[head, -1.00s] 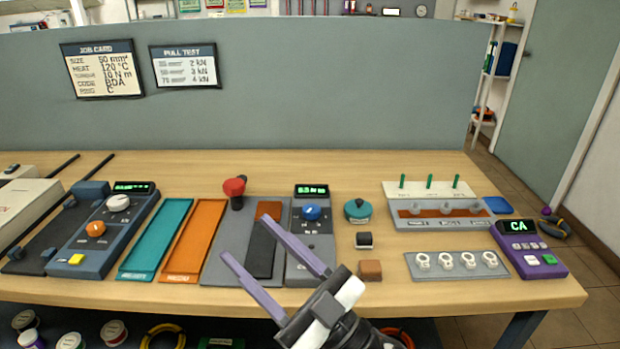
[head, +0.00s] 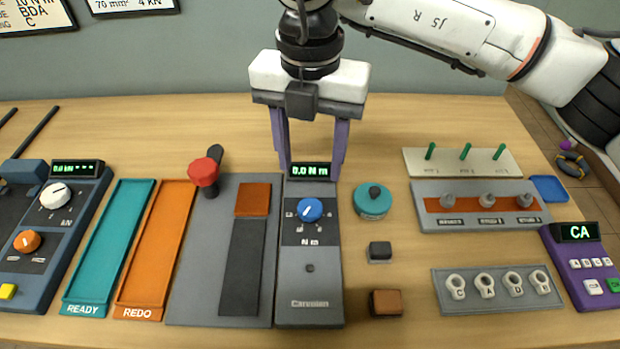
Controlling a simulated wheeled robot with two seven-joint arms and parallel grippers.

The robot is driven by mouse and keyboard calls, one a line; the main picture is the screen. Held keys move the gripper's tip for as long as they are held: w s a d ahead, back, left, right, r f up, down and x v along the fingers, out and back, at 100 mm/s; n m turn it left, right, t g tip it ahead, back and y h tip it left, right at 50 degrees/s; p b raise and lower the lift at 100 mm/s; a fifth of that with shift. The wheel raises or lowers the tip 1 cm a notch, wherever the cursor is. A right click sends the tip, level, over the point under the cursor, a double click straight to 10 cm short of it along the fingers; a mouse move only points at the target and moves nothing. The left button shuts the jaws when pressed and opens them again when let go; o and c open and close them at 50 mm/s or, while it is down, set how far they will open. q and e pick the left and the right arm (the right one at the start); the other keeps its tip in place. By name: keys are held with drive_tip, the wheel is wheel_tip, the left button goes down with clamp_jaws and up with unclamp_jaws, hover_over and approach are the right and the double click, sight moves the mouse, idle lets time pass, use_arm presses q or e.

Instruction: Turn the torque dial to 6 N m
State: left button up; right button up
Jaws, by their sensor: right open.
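The torque dial (head: 309,209) is a round blue knob with a white pointer mark, on a dark panel of a grey tester (head: 310,284). The tester's small green display (head: 310,170) reads 0.0 N m. My right gripper (head: 312,176) is open and empty, pointing down above the far end of the tester. Its purple fingers stand on either side of the display, behind the dial and apart from it. The exact height of the fingertips is hard to tell. My left gripper is not in view.
A red knob on a lever (head: 204,172) stands left of the tester. A teal round container (head: 372,202), a black block (head: 380,251) and a brown block (head: 386,302) sit to its right. Teal (head: 107,250) and orange (head: 157,243) trays lie at left.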

sight(310, 206)
drive_tip(key=f+p, duration=0.1)
drive_tip(key=f, duration=0.7)
drive_tip(key=shift+s+f, duration=0.15)
drive_tip(key=shift+s, duration=0.05)
drive_tip(key=shift+f, duration=0.75)
